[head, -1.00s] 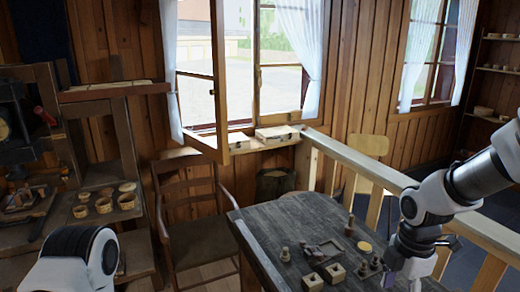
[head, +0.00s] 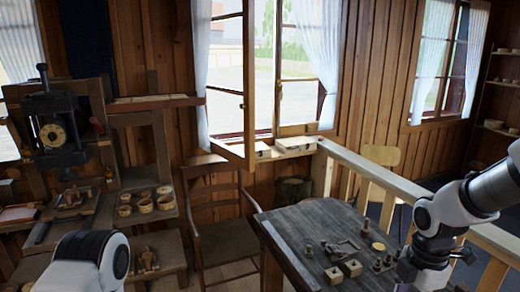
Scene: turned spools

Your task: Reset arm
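Small turned pieces stand on the dark wooden table (head: 305,222), among them a spool-like piece (head: 309,250) at the left and another (head: 377,265) at the right. Two light square blocks with dark tops (head: 333,275) sit near the front. A yellow disc (head: 378,246) and a dark reddish cylinder (head: 366,228) lie farther back. My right gripper (head: 412,268) is low at the table's right side, beside the pieces. Its fingers are too dark and small to read. Of my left arm only a white and black link shows at lower left; its gripper is out of view.
A wooden railing (head: 375,172) runs behind and right of the table. A chair (head: 215,215) stands at its left. Shelves with several small bowls (head: 145,205) and a dark press (head: 58,130) are farther left. An open window (head: 275,80) is behind.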

